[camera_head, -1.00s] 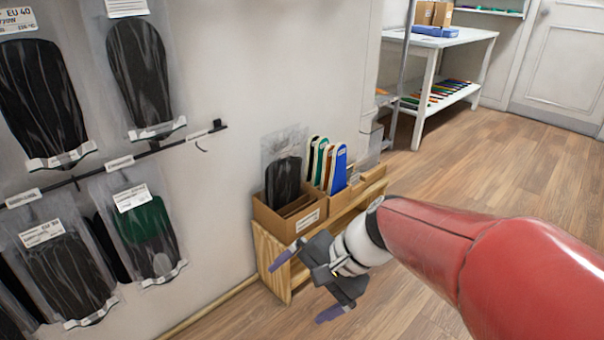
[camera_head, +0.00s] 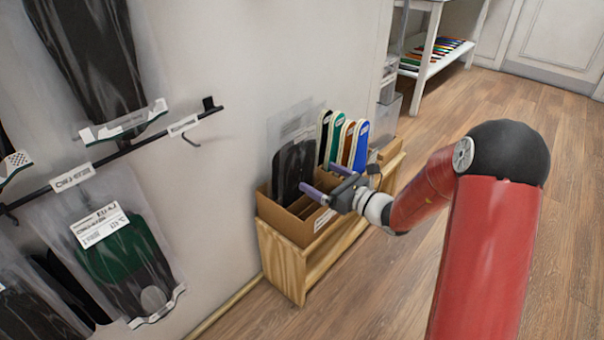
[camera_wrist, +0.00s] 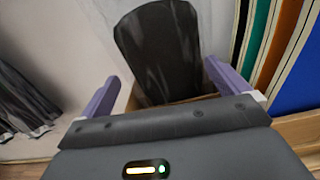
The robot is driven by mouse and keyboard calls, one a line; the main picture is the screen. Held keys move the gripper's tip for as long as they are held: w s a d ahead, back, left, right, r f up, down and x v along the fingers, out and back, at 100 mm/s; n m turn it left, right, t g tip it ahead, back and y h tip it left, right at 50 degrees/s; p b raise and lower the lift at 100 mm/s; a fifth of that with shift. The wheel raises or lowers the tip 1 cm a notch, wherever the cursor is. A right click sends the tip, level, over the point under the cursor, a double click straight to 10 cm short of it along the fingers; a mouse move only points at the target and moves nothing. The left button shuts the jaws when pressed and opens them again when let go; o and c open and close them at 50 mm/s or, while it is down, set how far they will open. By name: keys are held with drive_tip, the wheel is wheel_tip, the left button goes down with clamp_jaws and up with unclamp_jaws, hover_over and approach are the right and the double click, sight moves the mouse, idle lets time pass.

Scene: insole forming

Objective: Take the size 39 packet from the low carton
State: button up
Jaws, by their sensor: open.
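A clear packet with a black insole (camera_head: 289,168) stands upright in the low cardboard carton (camera_head: 283,222), against the wall. Its size is not legible. In the wrist view the packet (camera_wrist: 160,45) fills the space ahead of my gripper (camera_wrist: 161,76), between the two purple fingers. My gripper (camera_head: 323,180) is open, just right of the packet and above the carton's edge. I cannot tell whether a finger touches the packet. Part of the carton (camera_wrist: 215,75) shows behind the right finger; the packet's lower end is hidden.
Several coloured insoles (camera_head: 345,140) stand close to the right of the packet. The carton rests on a low wooden rack (camera_head: 310,270). Hanging packets (camera_head: 108,245) on a black rail (camera_head: 140,146) line the wall at left. The wooden floor at right is open.

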sight(306, 168)
drive_tip(key=x, duration=0.5)
drive_tip(key=shift+w, duration=0.1)
drive_tip(key=c, duration=1)
drive_tip(key=shift+r, duration=0.1)
drive_tip(key=shift+c, duration=0.2)
